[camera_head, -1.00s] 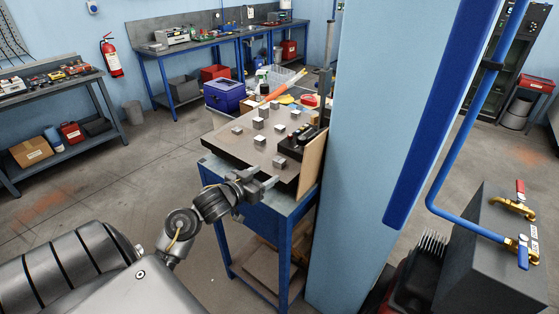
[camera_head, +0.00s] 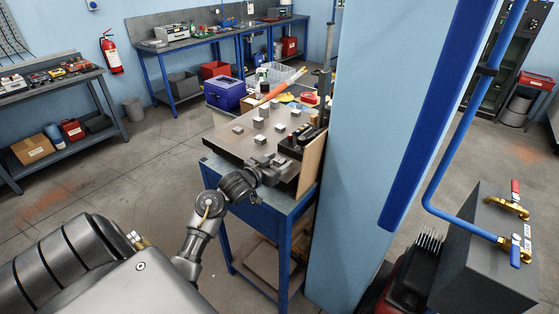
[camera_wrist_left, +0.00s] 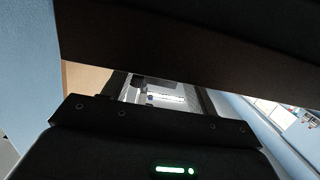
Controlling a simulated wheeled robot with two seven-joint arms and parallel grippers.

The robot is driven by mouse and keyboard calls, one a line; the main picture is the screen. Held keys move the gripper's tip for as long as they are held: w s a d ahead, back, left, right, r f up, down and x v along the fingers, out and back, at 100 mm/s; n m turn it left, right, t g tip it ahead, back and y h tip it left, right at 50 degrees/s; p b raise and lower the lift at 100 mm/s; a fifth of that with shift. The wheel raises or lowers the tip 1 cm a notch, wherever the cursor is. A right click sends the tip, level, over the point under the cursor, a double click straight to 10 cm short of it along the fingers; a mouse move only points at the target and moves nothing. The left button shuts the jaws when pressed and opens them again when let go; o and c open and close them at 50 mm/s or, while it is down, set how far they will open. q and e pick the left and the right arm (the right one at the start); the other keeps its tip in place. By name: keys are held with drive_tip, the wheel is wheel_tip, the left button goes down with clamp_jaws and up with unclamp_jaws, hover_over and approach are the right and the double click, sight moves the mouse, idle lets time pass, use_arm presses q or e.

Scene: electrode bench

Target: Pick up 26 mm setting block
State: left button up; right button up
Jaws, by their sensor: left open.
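Several small grey metal blocks stand on the brown-topped plate (camera_head: 225,141) in the head view, among them a near one (camera_head: 260,139) and one to its right (camera_head: 279,127). No size marks are readable, so I cannot tell which is the 26 mm block. My left gripper (camera_head: 277,162) is open, low over the plate's near right part, where its fingers hide a spot. In the left wrist view the dark gripper body covers most of the picture. A bright strip (camera_wrist_left: 165,98) shows in the gap; I cannot tell what it is. My right gripper is out of view.
A black holder (camera_head: 297,146) stands right of the gripper, beside an upright tan board (camera_head: 311,165). A light blue pillar (camera_head: 355,150) closes off the right. A blue box (camera_head: 225,93) and an orange tool (camera_head: 279,87) lie behind the blocks.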

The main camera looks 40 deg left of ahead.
sight(282, 159)
use_arm(q)
drive_tip(key=w, duration=0.3)
drive_tip(key=shift+w+f+p, duration=0.1)
drive_tip(key=shift+f+p, duration=0.15)
drive_tip(key=shift+p, duration=0.05)
drive_tip(key=shift+c, duration=0.2)
drive_tip(key=shift+a, duration=0.1)
drive_tip(key=c, duration=1.2)
